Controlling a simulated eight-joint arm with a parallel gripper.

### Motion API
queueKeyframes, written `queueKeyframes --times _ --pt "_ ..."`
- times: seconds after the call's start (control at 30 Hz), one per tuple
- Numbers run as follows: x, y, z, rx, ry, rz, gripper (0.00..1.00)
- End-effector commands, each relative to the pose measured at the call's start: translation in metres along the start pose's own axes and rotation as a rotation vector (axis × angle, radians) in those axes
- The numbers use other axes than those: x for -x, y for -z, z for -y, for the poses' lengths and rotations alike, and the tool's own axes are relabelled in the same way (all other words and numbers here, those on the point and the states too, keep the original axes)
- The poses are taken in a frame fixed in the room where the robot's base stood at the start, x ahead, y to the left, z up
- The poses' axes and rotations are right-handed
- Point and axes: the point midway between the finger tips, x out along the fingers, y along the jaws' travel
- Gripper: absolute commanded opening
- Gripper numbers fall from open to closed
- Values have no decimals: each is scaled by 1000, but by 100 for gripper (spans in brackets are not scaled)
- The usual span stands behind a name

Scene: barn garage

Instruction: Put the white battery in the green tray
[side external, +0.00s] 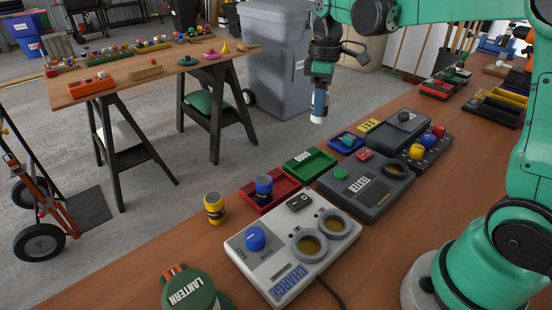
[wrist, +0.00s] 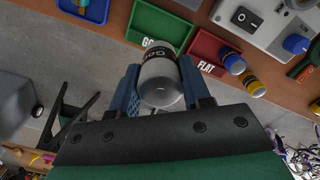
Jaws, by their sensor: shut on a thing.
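My gripper (side external: 321,88) is shut on the white battery (side external: 318,117), which hangs upright in the air. In the wrist view, the battery (wrist: 160,82) sits between the two blue fingers and shows dark lettering, partly cut off.
Beside the green tray, a red tray (side external: 285,183) holds a blue battery (side external: 264,188). A yellow battery (side external: 214,208) stands left of it. The charger (side external: 270,262) and tester (side external: 367,190) sit in front. A small blue tray (side external: 334,146) lies behind. The air around my gripper is clear.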

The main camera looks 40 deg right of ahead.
Motion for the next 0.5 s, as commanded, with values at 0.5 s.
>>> queueKeyframes --times 0.5 --pt "-91 0 0 0 0 0 0"
